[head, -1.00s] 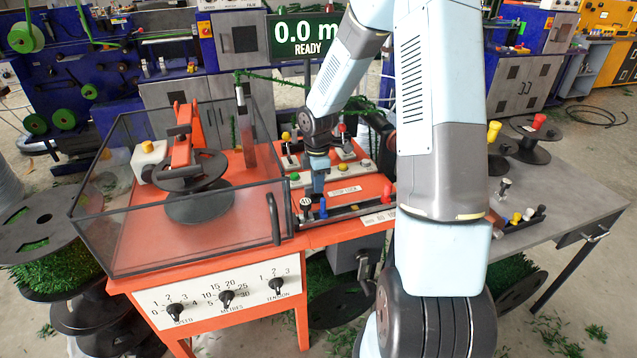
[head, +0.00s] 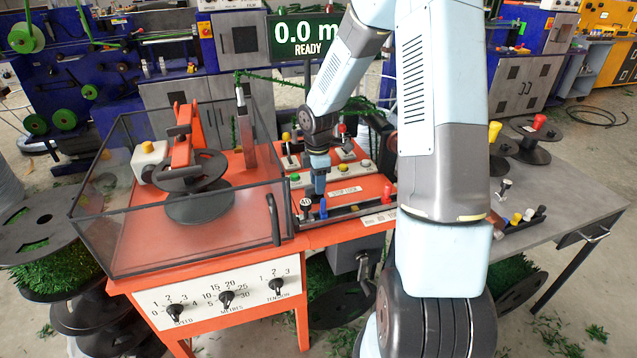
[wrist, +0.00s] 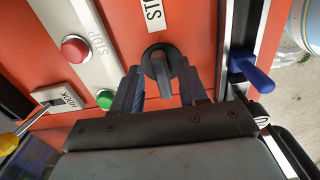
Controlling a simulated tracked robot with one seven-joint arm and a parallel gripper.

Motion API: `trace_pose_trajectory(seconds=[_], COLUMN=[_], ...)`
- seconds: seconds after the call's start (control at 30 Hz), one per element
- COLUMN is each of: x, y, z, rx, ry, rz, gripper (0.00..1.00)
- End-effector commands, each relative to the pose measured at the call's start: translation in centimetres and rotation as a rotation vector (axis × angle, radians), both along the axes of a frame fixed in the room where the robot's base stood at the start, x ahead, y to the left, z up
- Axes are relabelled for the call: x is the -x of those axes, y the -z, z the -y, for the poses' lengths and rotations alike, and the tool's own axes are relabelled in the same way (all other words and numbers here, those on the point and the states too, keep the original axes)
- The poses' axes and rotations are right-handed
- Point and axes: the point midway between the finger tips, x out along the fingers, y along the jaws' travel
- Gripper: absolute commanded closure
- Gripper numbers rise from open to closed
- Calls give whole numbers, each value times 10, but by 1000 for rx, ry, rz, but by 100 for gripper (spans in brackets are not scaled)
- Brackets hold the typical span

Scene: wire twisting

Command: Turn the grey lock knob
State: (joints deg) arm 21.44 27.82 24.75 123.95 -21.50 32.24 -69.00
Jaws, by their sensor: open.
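The grey lock knob (wrist: 158,66) shows in the wrist view as a dark round base with a raised bar grip, on the orange panel. My gripper (wrist: 162,75) is open, with one finger on each side of the knob. I cannot tell whether either finger touches it. In the head view my gripper (head: 318,188) points down at the orange panel, left of the white lock label (head: 345,190), and the knob is hidden there.
A red stop button (wrist: 75,49) and a green button (wrist: 105,98) sit left of the knob in the wrist view. A blue lever (wrist: 248,72) stands close on the right. A clear guard (head: 180,230) with a black handle (head: 273,218) is left of my gripper.

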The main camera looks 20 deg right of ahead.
Motion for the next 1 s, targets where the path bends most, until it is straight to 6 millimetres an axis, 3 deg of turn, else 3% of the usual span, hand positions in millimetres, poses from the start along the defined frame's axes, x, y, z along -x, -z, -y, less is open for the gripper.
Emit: trace_pose_trajectory(seconds=[0.6, 0.8, 1.0], x=[-1, -1, -1], y=[-108, -127, -132], z=[0, 1, 0], rx=[1, 0, 0], ry=[1, 1, 1], rz=[3, 1, 0], gripper=[57, 57, 57])
